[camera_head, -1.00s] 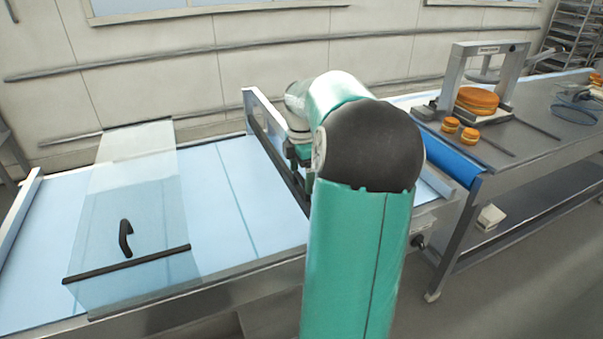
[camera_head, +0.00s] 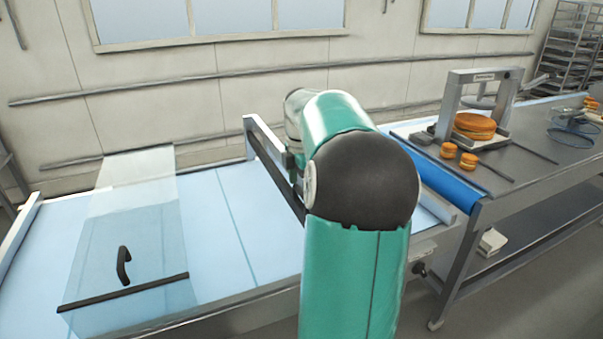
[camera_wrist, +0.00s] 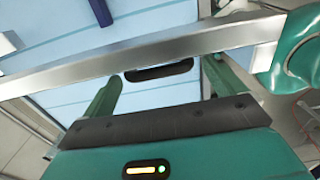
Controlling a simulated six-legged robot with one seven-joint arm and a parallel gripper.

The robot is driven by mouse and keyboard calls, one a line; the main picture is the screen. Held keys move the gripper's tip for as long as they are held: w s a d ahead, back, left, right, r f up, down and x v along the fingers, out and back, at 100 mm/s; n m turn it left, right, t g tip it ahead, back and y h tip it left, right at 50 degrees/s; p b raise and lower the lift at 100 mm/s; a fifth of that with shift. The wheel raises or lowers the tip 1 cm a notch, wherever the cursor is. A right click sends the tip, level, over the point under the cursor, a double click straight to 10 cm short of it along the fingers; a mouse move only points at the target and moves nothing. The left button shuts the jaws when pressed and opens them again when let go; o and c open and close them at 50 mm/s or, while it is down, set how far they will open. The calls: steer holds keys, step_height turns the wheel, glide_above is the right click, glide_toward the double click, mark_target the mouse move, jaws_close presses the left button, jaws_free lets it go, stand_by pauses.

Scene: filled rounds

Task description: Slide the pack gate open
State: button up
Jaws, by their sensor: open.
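The pack gate appears to be the grey metal bar (camera_head: 266,146) spanning the pale blue belt, partly hidden behind my arm in the head view. In the wrist view, this bar (camera_wrist: 60,77) crosses the picture, with a short dark handle (camera_wrist: 158,72) on its near side. My gripper (camera_wrist: 161,80) is open, its two green fingers spread to the left and right of the handle. Nothing is held between them. I cannot tell whether the fingers touch the bar. In the head view my gripper is hidden behind my arm.
A clear guard (camera_head: 135,225) with a black handle (camera_head: 123,266) stands over the belt at left. At right, a steel table (camera_head: 560,175) carries a press frame (camera_head: 449,105), a large orange-brown round (camera_head: 475,125) and small rounds (camera_head: 468,160). Floor is free at lower right.

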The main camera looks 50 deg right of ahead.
step_height(320, 180, up, 14)
steer(key=shift+f, duration=0.25)
steer(key=shift+w, duration=0.1)
stand_by(0.5)
steer(key=w+a+f+m+t+h, duration=0.1)
steer(key=w+a+m, duration=0.1)
steer(key=a, duration=1)
steer(key=w+a+f+m+t+h, duration=0.1)
steer(key=w+a+m, duration=0.15)
steer(key=a, duration=0.95)
steer(key=s+a+f+m+t+y, duration=0.1)
steer(key=s+a+f+m, duration=0.2)
steer(key=a, duration=0.6)
steer(key=s+a+f+m+t+y, duration=0.1)
steer(key=s+a+f+m, duration=0.3)
steer(key=s+a+f, duration=0.4)
steer(key=shift+s+a+f+t, duration=0.25)
steer(key=shift+s+a+t, duration=0.2)
steer(key=shift+t, duration=0.35)
